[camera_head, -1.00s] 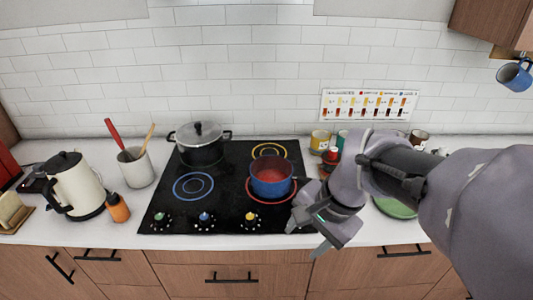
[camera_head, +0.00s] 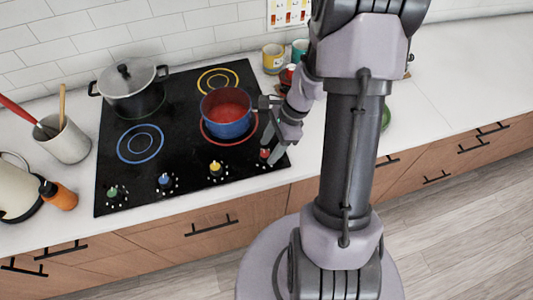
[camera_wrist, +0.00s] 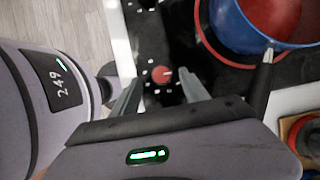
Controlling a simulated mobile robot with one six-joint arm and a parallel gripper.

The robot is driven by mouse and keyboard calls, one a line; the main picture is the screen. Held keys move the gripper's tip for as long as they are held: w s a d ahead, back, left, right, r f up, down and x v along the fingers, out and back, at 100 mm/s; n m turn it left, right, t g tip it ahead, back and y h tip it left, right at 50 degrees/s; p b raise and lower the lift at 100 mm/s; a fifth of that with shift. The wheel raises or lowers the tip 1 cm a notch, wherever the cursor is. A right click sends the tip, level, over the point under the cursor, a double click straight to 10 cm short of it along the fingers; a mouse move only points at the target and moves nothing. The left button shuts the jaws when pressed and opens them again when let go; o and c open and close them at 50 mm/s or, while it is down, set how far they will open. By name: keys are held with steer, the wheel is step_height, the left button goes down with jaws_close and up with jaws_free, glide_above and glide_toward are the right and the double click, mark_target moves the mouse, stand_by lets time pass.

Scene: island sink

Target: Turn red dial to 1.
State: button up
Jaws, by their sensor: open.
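The red dial (camera_head: 264,154) is at the right front corner of the black cooktop (camera_head: 120,180). In the wrist view the red dial (camera_wrist: 161,74) shows a pale pointer line and small marks around it; I cannot read its setting. My gripper (camera_head: 275,145) is low over that corner, close to the dial. In the wrist view my gripper (camera_wrist: 161,83) is open, one finger on each side of the dial, with visible gaps. Whether the fingers reach down around the knob is unclear.
A blue pot with red inside (camera_head: 226,125) stands on the red-ringed burner, close beside my gripper. Green (camera_head: 113,191), blue (camera_head: 165,180) and yellow (camera_head: 215,168) dials line the front edge. A grey lidded pot (camera_head: 135,98) stands at the back left.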

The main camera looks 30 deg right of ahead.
mark_target(265, 156)
steer(key=shift+x, duration=1.25)
steer(key=shift+w, duration=0.1)
jaws_close()
steer(key=shift+m+b, duration=0.3)
steer(key=shift+b, duration=0.15)
steer(key=m+t+b, duration=0.1)
steer(key=m, duration=0.1)
steer(key=shift+m+b, duration=0.35)
steer(key=shift+m, duration=0.05)
steer(key=shift+m+t+h+b, duration=0.7)
steer(key=shift+m+h+b, duration=0.15)
steer(key=shift+m, duration=1.25)
steer(key=shift+a, duration=0.1)
